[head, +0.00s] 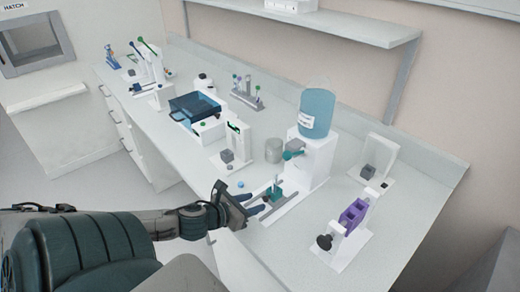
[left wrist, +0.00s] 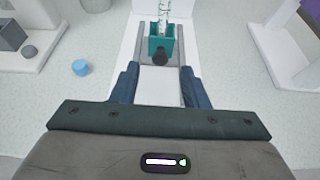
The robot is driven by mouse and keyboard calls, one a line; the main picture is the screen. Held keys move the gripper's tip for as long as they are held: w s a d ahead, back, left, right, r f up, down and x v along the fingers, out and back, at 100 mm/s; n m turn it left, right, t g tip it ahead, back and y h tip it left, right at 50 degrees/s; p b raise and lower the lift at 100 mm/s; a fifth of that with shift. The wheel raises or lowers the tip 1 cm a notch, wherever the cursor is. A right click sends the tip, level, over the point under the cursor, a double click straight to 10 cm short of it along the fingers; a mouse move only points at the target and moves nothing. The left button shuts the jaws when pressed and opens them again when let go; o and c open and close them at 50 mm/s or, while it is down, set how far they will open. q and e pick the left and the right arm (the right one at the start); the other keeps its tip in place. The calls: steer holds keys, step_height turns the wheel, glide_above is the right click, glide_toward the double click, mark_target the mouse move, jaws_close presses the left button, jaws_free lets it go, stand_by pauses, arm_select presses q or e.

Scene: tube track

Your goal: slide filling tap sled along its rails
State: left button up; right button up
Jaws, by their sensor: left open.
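In the left wrist view the sled (left wrist: 154,42) carries a clear tube (left wrist: 162,10) and has a dark round knob (left wrist: 159,58) facing me. My left gripper (head: 258,203) is open at the near end of the rails. In the left wrist view its blue fingers (left wrist: 159,76) are spread, with the knob just beyond them and between their lines. Nothing is in its grasp. My right gripper is out of view.
A small blue cap (left wrist: 80,67) lies on the bench left of the rails. A grey block stand (head: 228,156) is to the left, and a stand with a purple holder (head: 353,214) is to the right. A grey cup (head: 273,150) stands behind.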

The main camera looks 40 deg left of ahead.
mark_target(264, 199)
arm_select(q)
steer(key=shift+w+f+b, duration=0.3)
steer(key=shift+w+f, duration=0.05)
steer(key=shift+w, duration=0.2)
steer(key=shift+b+x, duration=0.55)
steer(key=shift+x, duration=0.7)
steer(key=shift+r, duration=0.15)
steer(key=shift+c, duration=0.7)
jaws_close()
